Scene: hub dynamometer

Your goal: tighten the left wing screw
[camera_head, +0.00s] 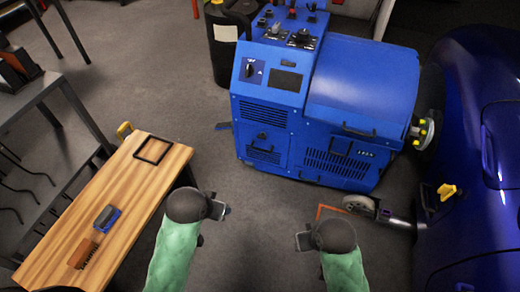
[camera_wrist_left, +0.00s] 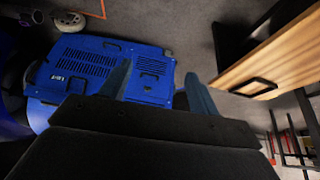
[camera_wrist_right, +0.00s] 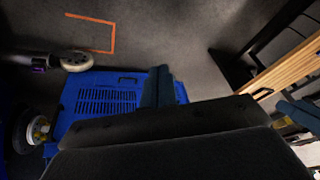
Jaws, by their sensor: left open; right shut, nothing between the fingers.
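A yellow wing-shaped piece (camera_head: 447,191) shows beside the blue car at the right of the head view. A hub fitting with small yellow parts (camera_head: 424,130) sits between the blue dynamometer (camera_head: 345,130) and the car. It also shows at the left edge of the right wrist view (camera_wrist_right: 38,130). I cannot tell which yellow part is the left wing screw. My left gripper (camera_head: 221,209) is open and empty above the floor, in front of the dynamometer. My right gripper (camera_head: 304,240) is shut and empty, left of the yellow piece and apart from it.
A wooden bench (camera_head: 140,205) stands at the left, with a black frame (camera_head: 153,150), a blue-black block (camera_head: 107,217) and a brush-like brown item (camera_head: 82,254) on it. A small wheel (camera_head: 360,204) is on the floor by the car (camera_head: 470,110). Floor between bench and dynamometer is clear.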

